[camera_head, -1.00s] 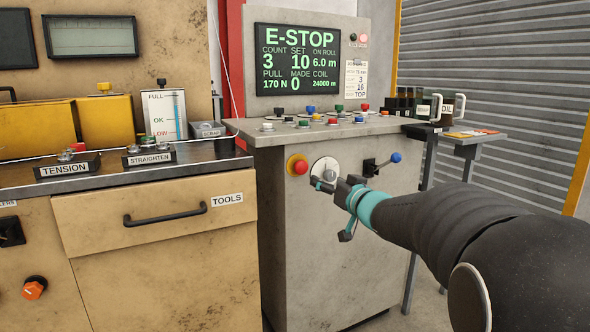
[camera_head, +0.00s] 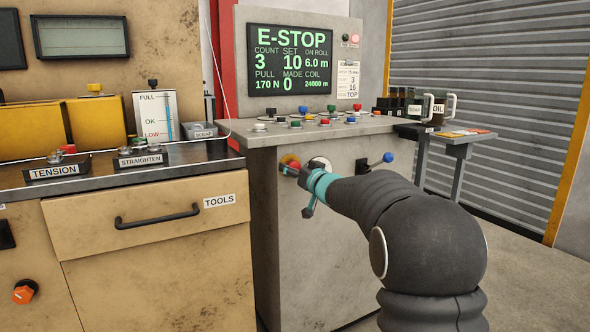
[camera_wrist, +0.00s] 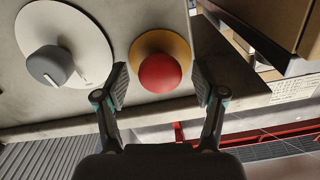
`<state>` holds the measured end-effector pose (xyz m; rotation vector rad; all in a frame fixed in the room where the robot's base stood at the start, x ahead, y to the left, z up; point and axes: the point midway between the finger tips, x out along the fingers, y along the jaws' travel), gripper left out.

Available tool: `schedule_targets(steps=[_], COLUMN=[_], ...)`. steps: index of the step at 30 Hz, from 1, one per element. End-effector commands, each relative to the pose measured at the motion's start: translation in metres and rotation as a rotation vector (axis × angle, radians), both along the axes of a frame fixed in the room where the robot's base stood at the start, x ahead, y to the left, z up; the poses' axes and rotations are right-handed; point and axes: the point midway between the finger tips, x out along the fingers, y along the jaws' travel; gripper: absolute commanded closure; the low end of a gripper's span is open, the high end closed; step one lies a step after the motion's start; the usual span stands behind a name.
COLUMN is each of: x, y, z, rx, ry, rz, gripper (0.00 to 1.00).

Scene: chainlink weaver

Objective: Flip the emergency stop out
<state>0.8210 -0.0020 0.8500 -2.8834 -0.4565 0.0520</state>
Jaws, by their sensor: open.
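The emergency stop is a red mushroom button (camera_wrist: 160,73) on a yellow disc (camera_wrist: 178,39), on the front of the grey console. In the wrist view my gripper (camera_wrist: 161,84) is open, with one finger on each side of the red button. I cannot tell whether the fingers touch it. In the head view the emergency stop (camera_head: 288,160) shows only in part, behind my gripper (camera_head: 287,169). The console screen (camera_head: 290,60) reads E-STOP.
A grey knob on a white dial (camera_wrist: 78,45) sits beside the button. A blue-tipped lever (camera_head: 387,157) is to the right on the console. A tan cabinet with a drawer handle (camera_head: 158,216) stands to the left. Several coloured buttons are on the console top.

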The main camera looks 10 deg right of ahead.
Motion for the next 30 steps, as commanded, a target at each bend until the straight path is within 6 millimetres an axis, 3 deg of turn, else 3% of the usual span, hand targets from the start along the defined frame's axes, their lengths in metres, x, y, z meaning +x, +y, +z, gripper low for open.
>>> schedule_targets(steps=[11, 18, 20, 30], x=[0.005, 0.005, 0.005, -0.006], y=[0.002, 0.002, 0.002, -0.002], z=[0.0, 0.0, 0.0, 0.003], rx=[0.0, 0.0, 0.0, 0.001], ry=[0.0, 0.0, 0.0, 0.001], rz=[0.0, 0.0, 0.0, -0.001], gripper=[0.3, 0.88, 1.0, 1.0])
